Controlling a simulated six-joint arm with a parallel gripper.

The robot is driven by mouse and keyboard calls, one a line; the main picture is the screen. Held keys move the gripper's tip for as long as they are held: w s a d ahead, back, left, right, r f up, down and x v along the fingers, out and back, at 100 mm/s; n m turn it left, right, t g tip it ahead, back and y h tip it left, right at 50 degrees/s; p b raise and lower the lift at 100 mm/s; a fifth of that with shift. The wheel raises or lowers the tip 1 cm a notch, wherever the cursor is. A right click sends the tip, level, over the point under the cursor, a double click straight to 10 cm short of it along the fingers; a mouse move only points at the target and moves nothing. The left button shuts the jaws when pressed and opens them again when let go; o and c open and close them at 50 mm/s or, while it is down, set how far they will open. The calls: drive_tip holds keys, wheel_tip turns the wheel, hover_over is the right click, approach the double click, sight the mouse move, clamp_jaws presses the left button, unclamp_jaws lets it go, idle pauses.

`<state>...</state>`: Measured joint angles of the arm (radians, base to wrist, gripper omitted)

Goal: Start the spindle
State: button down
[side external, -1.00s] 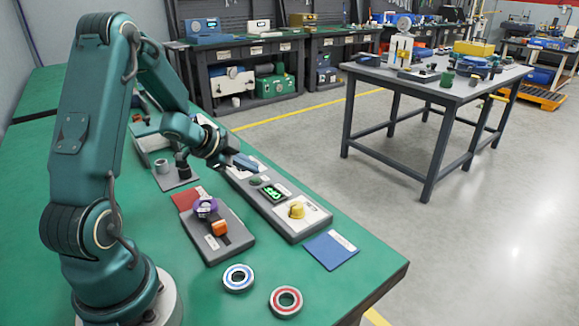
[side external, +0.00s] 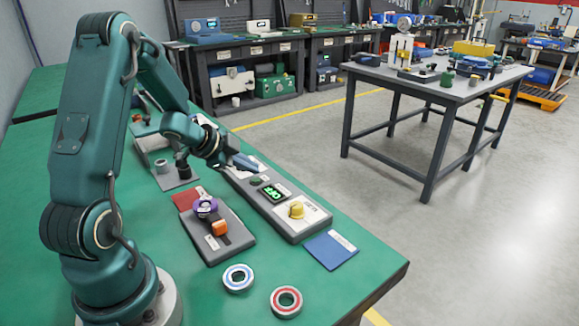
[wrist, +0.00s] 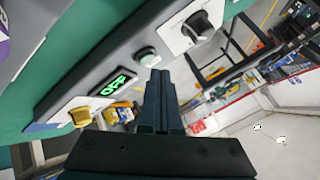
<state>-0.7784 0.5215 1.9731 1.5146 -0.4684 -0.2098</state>
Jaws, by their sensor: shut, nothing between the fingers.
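A long grey control panel (side external: 283,226) lies on the green bench. It carries a yellow knob (side external: 297,210), a lit green display (side external: 274,193) that seems to read OFF, and a round green button (side external: 256,181). In the wrist view the display (wrist: 108,86) appears upside down, and the green button (wrist: 147,57) is just beyond my fingertips. A dark rotary switch (wrist: 197,28) on a white plate also shows there. My gripper (side external: 254,168) is shut and empty, above the panel close to the green button. I cannot tell whether it touches the button.
A grey fixture (side external: 231,243) with a purple ring and an orange part sits left of the panel. A blue-ringed bearing (side external: 238,288) and a red-ringed bearing (side external: 286,311) lie in front. A blue card (side external: 331,250) lies beyond the panel's near end.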

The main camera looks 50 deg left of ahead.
drive_tip(key=shift+f, duration=0.15)
drive_tip(key=shift+f, duration=0.3)
drive_tip(key=shift+f, duration=0.4)
idle(0.5)
drive_tip(key=shift+r, duration=0.85)
drive_tip(key=shift+r, duration=2.5)
